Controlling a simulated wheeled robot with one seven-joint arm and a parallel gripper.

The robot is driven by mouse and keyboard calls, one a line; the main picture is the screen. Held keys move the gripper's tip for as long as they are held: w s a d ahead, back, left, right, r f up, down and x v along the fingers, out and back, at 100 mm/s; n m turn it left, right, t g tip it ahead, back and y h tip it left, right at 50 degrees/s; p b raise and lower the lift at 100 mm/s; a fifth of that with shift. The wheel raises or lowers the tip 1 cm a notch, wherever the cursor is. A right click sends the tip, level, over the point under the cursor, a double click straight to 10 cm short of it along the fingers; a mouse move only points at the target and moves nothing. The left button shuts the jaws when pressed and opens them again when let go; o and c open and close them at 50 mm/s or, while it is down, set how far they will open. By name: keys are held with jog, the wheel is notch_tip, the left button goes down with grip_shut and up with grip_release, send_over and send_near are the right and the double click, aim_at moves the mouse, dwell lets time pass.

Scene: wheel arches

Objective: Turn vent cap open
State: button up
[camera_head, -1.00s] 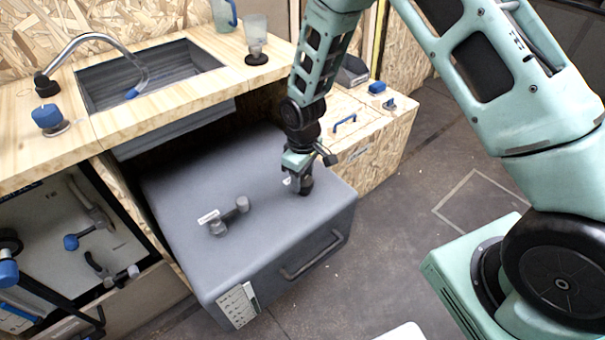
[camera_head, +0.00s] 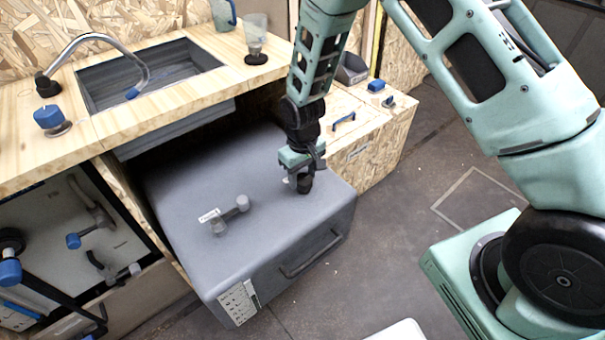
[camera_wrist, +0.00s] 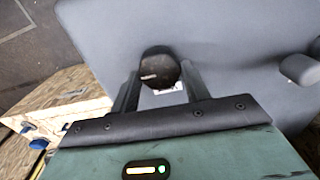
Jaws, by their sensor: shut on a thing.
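The vent cap (camera_head: 304,183) is a small black round knob on the top right of a grey box (camera_head: 185,190). My gripper (camera_head: 302,178) comes down on it from above. In the wrist view the black cap (camera_wrist: 160,68) sits between the two fingers of my gripper (camera_wrist: 158,82), which are closed on its sides. A small white label shows beside the cap in the wrist view, partly hidden by it.
A grey lever fitting (camera_head: 230,213) stands on the box top to the left. The wooden counter (camera_head: 130,122) with sink and tap lies behind. A wooden cabinet (camera_head: 375,150) stands at the right.

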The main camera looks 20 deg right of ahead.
aim_at(302, 178)
jog(key=o, duration=1)
notch_tip(302, 178, up, 17)
jog(key=p, duration=0.1)
jog(key=shift+r, duration=0.2)
jog(key=s+a+r+n+p, duration=0.2)
jog(key=s+a+r+p, duration=0.3)
jog(key=s+r, duration=0.65)
jog(key=s+a+r+n+p, duration=0.1)
jog(key=s+r, duration=0.4)
jog(key=s, duration=1.1)
jog(key=shift+r+n+y+p, duration=0.15)
jog(key=shift+n+y+p, duration=0.15)
jog(key=shift+n+p, duration=0.55)
